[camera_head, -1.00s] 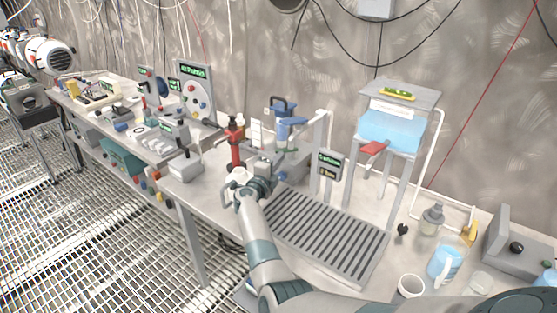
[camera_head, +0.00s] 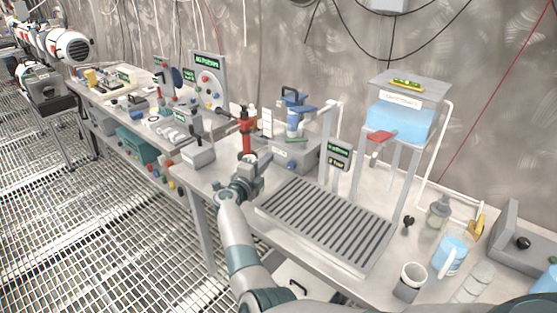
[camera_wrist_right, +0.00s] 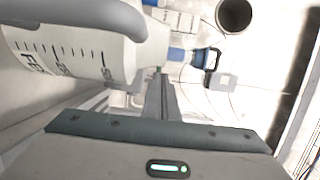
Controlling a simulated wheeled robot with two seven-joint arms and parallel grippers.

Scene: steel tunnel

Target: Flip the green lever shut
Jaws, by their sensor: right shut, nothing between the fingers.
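A small green lever (camera_head: 296,139) lies about level on top of a grey box (camera_head: 283,157), at the foot of a blue device (camera_head: 294,113) on the bench. My right gripper (camera_head: 266,160) is shut and empty, just left of the grey box and in front of a red stand (camera_head: 247,132). I cannot tell whether it touches the box. In the right wrist view the closed fingers (camera_wrist_right: 161,76) point at the blue device (camera_wrist_right: 203,57); I cannot make out the green lever there. My left gripper is not in view.
A slatted grey tray (camera_head: 325,223) fills the bench front, right of my right arm. A raised water tank (camera_head: 401,122) on legs and a small display (camera_head: 339,155) stand behind it.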

